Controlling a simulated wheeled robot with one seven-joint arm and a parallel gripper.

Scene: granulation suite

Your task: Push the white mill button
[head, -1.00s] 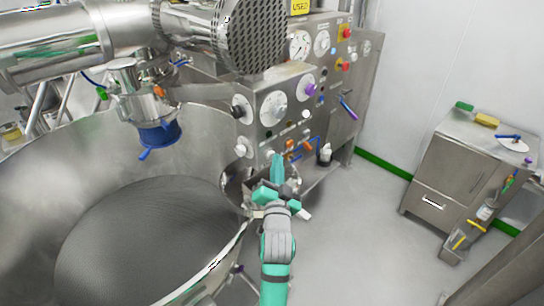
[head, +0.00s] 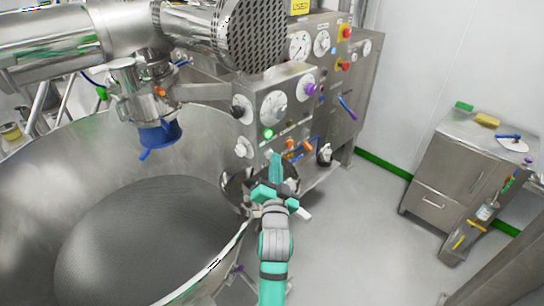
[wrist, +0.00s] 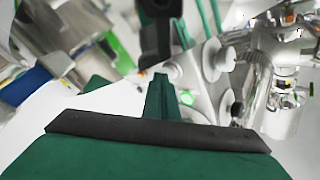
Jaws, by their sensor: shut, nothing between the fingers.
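The steel control panel (head: 290,95) stands behind the bowl's right rim. A small white button (head: 268,153) is low on its face, just left of my fingertips; I cannot tell for sure that it is the mill button. My teal gripper (head: 276,158) is shut and empty, pointing up at the panel's lower part. In the wrist view, the gripper tip (wrist: 160,82) is close to a white round control (wrist: 172,72). Whether they touch is unclear. A green lamp (head: 267,134) glows above the button; it also shows in the wrist view (wrist: 187,98).
A large steel bowl (head: 60,150) fills the left. White dials (head: 273,108), orange and blue controls and a black knob (head: 239,107) crowd the panel. A steel cabinet (head: 455,165) stands at the right, with clear floor between.

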